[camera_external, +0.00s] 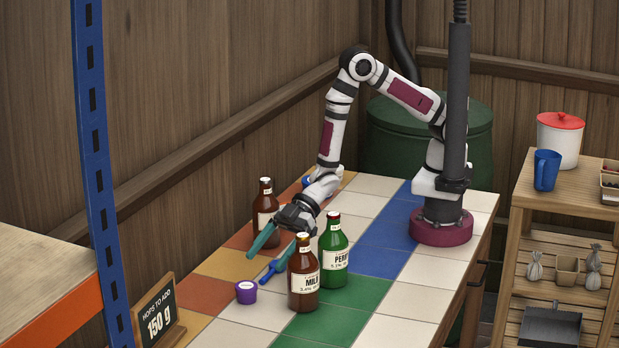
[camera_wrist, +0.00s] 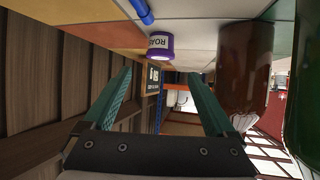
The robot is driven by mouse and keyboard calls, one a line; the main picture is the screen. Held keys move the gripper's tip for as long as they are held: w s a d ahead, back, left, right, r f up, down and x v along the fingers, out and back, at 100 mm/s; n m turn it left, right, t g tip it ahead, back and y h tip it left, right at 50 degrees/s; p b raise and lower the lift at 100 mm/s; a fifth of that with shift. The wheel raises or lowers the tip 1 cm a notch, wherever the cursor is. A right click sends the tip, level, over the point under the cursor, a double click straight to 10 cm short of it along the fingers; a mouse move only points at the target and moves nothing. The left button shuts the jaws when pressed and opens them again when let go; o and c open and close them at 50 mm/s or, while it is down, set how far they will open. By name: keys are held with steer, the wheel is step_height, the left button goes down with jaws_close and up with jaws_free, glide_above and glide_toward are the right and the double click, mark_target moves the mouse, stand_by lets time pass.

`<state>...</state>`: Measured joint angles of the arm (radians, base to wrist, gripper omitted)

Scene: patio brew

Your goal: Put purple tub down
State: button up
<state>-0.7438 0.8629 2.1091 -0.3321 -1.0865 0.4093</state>
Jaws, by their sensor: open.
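The purple tub (camera_external: 246,292) has a white lid and stands on the tiled table near its front left edge, left of a brown bottle. It also shows in the wrist view (camera_wrist: 160,46), with part of a label readable, ahead of the fingers and apart from them. My gripper (camera_external: 262,254) is open and empty, above the tiles and behind the tub. Its two teal fingers (camera_wrist: 160,95) are spread wide in the wrist view. Nothing is between the fingertips.
A brown bottle (camera_external: 303,277) and green bottle (camera_external: 333,250) stand right of the gripper; another brown bottle (camera_external: 265,212) stands behind it. A blue item (camera_external: 272,270) lies near the fingers. A sign (camera_external: 158,312) reading 150 g stands at the left edge.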

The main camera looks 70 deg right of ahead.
steer(key=v, duration=0.4)
steer(key=shift+s+d+r, duration=0.1)
steer(key=shift+d+r, duration=0.05)
steer(key=shift+d, duration=0.1)
